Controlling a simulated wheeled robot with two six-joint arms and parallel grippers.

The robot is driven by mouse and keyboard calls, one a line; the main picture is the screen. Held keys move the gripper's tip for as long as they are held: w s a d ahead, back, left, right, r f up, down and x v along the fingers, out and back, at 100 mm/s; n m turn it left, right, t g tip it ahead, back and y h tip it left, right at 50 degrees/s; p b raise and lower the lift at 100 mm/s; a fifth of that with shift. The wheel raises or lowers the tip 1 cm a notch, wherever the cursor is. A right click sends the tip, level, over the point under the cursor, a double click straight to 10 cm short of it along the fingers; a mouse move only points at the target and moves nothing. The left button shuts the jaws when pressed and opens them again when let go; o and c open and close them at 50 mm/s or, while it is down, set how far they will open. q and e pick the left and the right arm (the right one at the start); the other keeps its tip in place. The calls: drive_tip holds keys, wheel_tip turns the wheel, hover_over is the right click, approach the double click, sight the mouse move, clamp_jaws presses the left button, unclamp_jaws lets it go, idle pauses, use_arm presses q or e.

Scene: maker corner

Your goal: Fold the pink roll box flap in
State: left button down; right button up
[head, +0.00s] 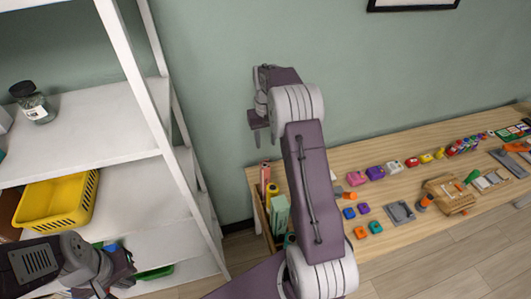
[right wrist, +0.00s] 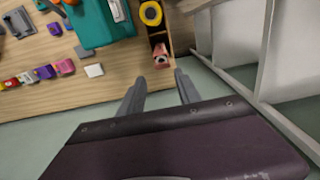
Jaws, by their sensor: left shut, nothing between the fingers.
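The pink roll box (head: 265,174) stands at the left end of the wooden table, near the wall. It also shows in the right wrist view (right wrist: 161,57), in a narrow wooden rack, with a dark opening on top. Its flap is too small to make out clearly. My right gripper (head: 258,121) is above and behind the box in the head view. In the right wrist view its two fingers (right wrist: 161,88) are apart and empty, just short of the box. My left gripper (head: 112,274) is low at the left by the shelf, shut and empty, away from the box.
A yellow roll (right wrist: 151,13) sits beside the box in the rack. A teal object (right wrist: 103,22) is next to the rack. A white shelf (head: 100,148) with a yellow basket (head: 57,201) stands left of the table. Several small coloured blocks lie along the table (head: 350,157).

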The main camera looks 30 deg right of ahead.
wheel_tip(320, 180, down, 8)
drive_tip(key=p, duration=0.3)
drive_tip(key=shift+a+f, duration=0.1)
drive_tip(key=shift+f, duration=0.45)
drive_tip(key=shift+a, duration=0.1)
drive_tip(key=shift+c, duration=0.3)
